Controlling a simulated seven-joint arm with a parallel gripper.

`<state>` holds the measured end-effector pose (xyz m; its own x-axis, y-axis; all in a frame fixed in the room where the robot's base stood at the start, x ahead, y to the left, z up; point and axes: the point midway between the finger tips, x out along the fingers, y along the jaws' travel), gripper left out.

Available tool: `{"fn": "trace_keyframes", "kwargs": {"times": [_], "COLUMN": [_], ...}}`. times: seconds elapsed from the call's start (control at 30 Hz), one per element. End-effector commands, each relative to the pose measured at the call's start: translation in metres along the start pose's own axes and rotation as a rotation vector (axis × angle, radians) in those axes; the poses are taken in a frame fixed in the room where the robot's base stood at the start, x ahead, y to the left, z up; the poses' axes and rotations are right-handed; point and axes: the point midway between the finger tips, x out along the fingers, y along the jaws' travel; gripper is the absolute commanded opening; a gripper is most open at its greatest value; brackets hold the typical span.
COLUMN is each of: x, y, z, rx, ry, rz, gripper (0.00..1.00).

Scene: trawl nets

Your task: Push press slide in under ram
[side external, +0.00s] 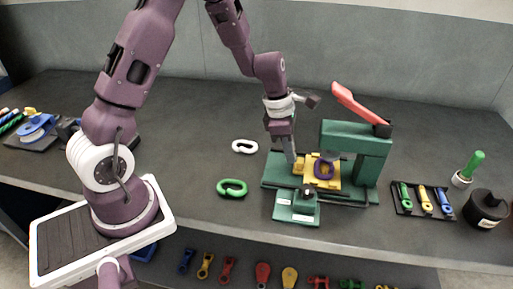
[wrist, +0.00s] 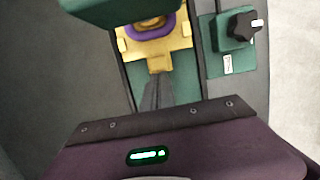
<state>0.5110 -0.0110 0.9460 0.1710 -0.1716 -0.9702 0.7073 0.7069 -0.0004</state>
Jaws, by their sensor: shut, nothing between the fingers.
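The green press (side external: 352,140) stands on the table with its red lever (side external: 357,104) raised. Its yellow slide (side external: 334,178) sits on the green base, partly under the press head, and carries a purple ring (side external: 324,169). In the wrist view the yellow slide (wrist: 158,52) shows its tab toward me, and the purple ring (wrist: 150,30) is partly hidden by the green head (wrist: 105,8). My gripper (side external: 291,158) is shut and empty, pointing down at the left end of the slide. In the wrist view its fingers (wrist: 157,88) are close to the tab; I cannot tell whether they touch.
A green block with a black knob (side external: 297,205) sits at the front of the press; the knob (wrist: 243,24) also shows in the wrist view. A white link (side external: 245,146) and green link (side external: 232,188) lie left. A black tray (side external: 423,200) of colored parts and a black pot (side external: 485,208) stand right.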

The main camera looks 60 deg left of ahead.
Motion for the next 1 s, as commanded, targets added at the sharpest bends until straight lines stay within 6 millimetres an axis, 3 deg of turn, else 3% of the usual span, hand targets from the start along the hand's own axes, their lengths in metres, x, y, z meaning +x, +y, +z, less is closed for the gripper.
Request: {"fn": "trace_keyframes", "kwargs": {"times": [0.13, 0.53, 0.67, 0.8, 1.0], "x": [0.003, 0.003, -0.001, -0.008, -0.07], "y": [-0.001, -0.001, 0.001, 0.001, 0.001], "z": [0.014, 0.017, 0.002, -0.031, -0.028], "rx": [0.001, 0.003, -0.003, -0.01, -0.001], "ry": [-0.001, -0.008, -0.006, 0.001, -0.001], "rz": [0.0, 0.003, 0.004, 0.001, 0.007], "gripper": [0.0, 0.0, 0.0, 0.0, 0.0]}}
